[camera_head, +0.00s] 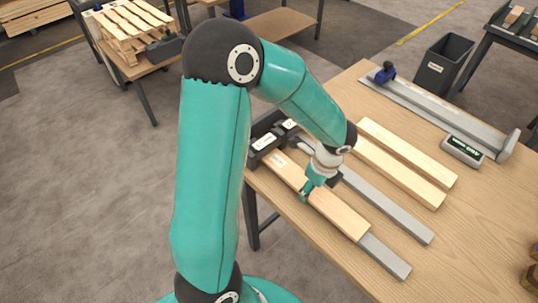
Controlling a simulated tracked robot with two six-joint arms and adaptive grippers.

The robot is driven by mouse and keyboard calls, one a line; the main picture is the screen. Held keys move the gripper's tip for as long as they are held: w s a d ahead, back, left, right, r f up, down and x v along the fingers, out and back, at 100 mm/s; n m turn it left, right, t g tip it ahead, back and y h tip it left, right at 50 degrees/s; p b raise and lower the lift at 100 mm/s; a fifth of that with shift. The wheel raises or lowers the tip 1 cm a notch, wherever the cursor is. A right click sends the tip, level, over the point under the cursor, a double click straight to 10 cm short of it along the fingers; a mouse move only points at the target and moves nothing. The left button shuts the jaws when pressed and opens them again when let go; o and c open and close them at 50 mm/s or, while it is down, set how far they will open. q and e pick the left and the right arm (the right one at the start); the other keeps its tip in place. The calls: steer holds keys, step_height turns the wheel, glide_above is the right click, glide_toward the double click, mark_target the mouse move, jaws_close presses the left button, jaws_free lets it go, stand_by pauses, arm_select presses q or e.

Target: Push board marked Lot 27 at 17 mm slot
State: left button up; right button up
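A pale wooden board (338,213) lies along a grey metal rail (385,257). A small white label (278,159) sits near its far end; its writing is too small to read. That end is close to a dark block (268,141) with white tags, also unreadable; any slot there is hidden by my arm. A second grey rail (390,207) runs parallel on the right. My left gripper (307,190) points down at the middle of the board, at or just above its top. I cannot tell whether it touches or how far its fingers are apart. My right gripper is out of view.
Two loose boards (409,154) lie to the right on the wooden table (480,215). Behind them are a long metal rail with a blue stop (385,74) and a small display box (462,150). A dark bin (441,66) stands beyond the table.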

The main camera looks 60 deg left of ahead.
mark_target(323, 198)
arm_select(q)
steer(key=shift+w+d+f+b, duration=0.1)
steer(key=shift+w+d+b, duration=0.1)
steer(key=shift+d, duration=0.75)
steer(key=shift+w+d+b, duration=0.1)
steer(key=shift+w+d, duration=0.05)
steer(key=shift+d, duration=0.8)
steer(key=o, duration=1.3)
steer(key=shift+w, duration=0.1)
